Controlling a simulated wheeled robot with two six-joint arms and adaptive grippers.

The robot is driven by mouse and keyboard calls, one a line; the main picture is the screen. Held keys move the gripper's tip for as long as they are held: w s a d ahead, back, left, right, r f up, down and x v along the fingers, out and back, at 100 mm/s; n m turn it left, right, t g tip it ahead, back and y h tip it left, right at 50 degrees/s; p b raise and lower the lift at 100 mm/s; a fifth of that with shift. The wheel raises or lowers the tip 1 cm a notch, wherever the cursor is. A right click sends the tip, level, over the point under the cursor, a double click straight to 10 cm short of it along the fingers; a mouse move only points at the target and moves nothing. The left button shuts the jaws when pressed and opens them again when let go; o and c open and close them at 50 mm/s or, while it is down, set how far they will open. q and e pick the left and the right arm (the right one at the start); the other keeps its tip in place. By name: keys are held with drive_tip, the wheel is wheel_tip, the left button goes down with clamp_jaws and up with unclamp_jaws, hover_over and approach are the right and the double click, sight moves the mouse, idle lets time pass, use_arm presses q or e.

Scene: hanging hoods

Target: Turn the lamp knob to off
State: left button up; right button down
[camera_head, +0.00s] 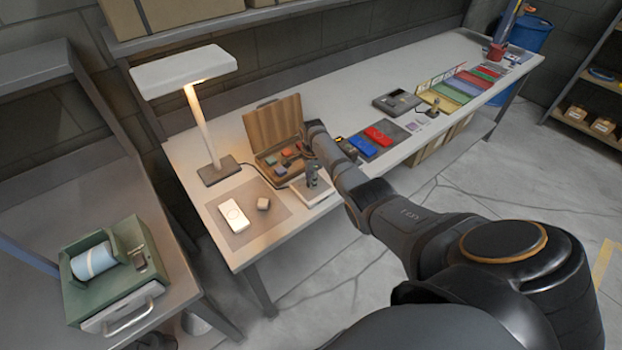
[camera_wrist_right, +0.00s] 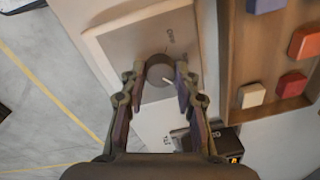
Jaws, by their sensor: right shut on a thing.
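The desk lamp (camera_head: 184,72) stands at the left of the long bench, and its head glows warm underneath. A pale square panel (camera_head: 318,195) lies at the bench's front edge; in the wrist view its plate (camera_wrist_right: 125,45) carries a round dark grey knob (camera_wrist_right: 160,69) with a white pointer mark. My right gripper (camera_head: 312,182) points down over the panel. In the wrist view its fingers (camera_wrist_right: 158,78) sit on both sides of the knob, shut on it. My left gripper is not in view.
An open wooden case (camera_head: 272,122) with coloured blocks lies close beside the panel. Coloured trays (camera_head: 448,92) run farther along the bench. A green box (camera_head: 115,270) stands on the left bench.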

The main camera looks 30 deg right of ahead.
drive_tip(key=n, duration=0.5)
drive_tip(key=shift+p, duration=0.4)
drive_tip(key=n, duration=0.5)
drive_tip(key=shift+y, duration=0.3)
drive_tip(key=n+b, duration=0.1)
drive_tip(key=n, duration=0.4)
drive_tip(key=shift+w+d+n, duration=0.1)
drive_tip(key=shift+n, duration=0.3)
drive_tip(key=n, duration=0.5)
drive_tip(key=shift+g+b, duration=0.3)
drive_tip(key=shift+b, duration=0.1)
drive_tip(key=shift+n, duration=0.3)
drive_tip(key=c, duration=1)
unclamp_jaws()
wheel_tip(320, 180, up, 12)
drive_tip(key=shift+d, duration=0.3)
